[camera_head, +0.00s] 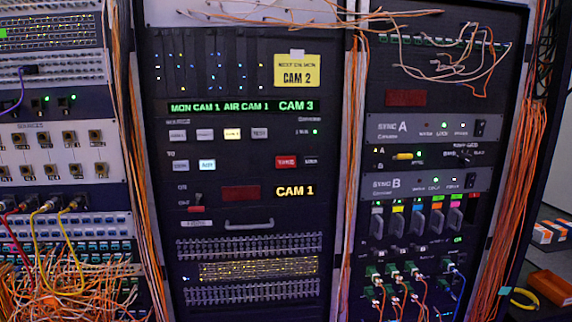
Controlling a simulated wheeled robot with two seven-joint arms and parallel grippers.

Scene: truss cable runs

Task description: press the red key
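A small lit red key (286,161) with pale lettering sits in the middle rack panel, right of centre. A dark key (310,161) is directly to its right. To its left in the same row are a pale grey key (181,165) and a lit white-blue key (207,165). The row above has several keys, one lit pale yellow (232,133). Nothing covers the red key. Whether it is pressed in cannot be told. Neither of my grippers is in view.
Dark red display windows (240,193) sit below the keys and on the right rack (405,97). A red-topped switch (197,208) and a handle (248,224) are lower down. Orange cables hang beside the racks. Loose cables (70,290) crowd the lower left.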

